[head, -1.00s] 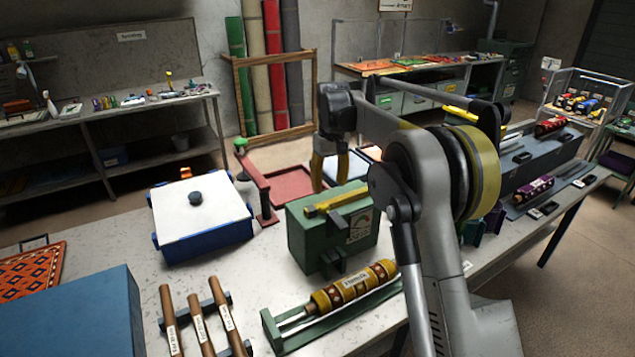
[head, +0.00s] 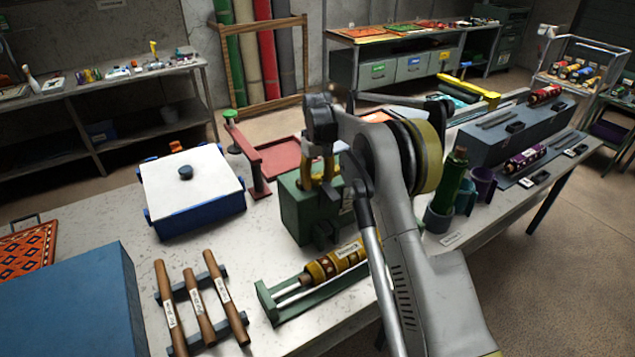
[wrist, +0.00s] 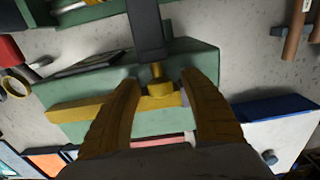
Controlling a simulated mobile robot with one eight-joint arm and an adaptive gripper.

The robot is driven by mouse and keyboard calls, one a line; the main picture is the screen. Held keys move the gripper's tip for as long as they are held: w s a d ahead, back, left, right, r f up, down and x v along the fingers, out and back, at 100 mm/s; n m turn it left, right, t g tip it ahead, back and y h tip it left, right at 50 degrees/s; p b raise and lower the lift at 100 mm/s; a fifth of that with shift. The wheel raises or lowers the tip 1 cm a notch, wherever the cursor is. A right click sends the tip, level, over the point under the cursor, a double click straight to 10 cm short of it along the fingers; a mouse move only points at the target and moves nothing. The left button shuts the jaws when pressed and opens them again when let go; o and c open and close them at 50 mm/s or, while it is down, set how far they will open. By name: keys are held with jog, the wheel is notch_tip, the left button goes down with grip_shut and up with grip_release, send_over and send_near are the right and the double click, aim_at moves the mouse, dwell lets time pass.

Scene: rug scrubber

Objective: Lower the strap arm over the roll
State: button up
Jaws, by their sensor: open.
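The patterned yellow-brown roll (head: 322,269) lies in a green cradle (head: 272,306) near the table front. My arm hides the roll's right end. Behind it stands a green box (head: 299,218) with a yellow bar (wrist: 80,111) across its top. In the wrist view, a dark bar (wrist: 147,35) reaches in from the top edge to a yellow knob-like piece (wrist: 158,90). I cannot tell which bar is the strap arm. My gripper (head: 319,181) is open at the box top. Its fingers stand either side of the yellow piece in the wrist view (wrist: 160,82); contact is unclear.
A blue box with a white lid (head: 190,190) stands left of the green box. A red tray (head: 285,158) lies behind. Brown rods on a rack (head: 198,302) and a large blue box (head: 70,305) are at front left. Green and purple cups (head: 482,187) stand right.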

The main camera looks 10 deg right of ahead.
grip_shut()
jog(key=shift+s+d+t+b, duration=0.2)
jog(key=shift+s+t+b, duration=0.2)
jog(key=shift+s, duration=0.25)
jog(key=s+d+f+t+y+b, duration=0.1)
jog(key=s+d+f+t+b, duration=0.1)
jog(key=s+b, duration=0.3)
jog(key=s+d+f+t+y+b, duration=0.1)
jog(key=s+d+f+t+b, duration=0.1)
jog(key=s+t+b, duration=0.3)
jog(key=s+d+f+t+y+b, duration=0.1)
jog(key=s+d+f+t+b, duration=0.1)
jog(key=s+b, duration=0.4)
jog(key=shift+s+f+t+y+b, duration=0.2)
jog(key=shift+s+f+t, duration=0.15)
jog(key=shift+s, duration=0.25)
jog(key=shift+s+f+t+y+b, duration=0.1)
jog(key=shift+s+f+t+b, duration=0.2)
jog(key=shift+s, duration=0.3)
jog(key=shift+s+d+f+b, duration=0.2)
jog(key=shift+s+f+b, duration=0.5)
jog(key=shift+f, duration=0.3)
grip_release()
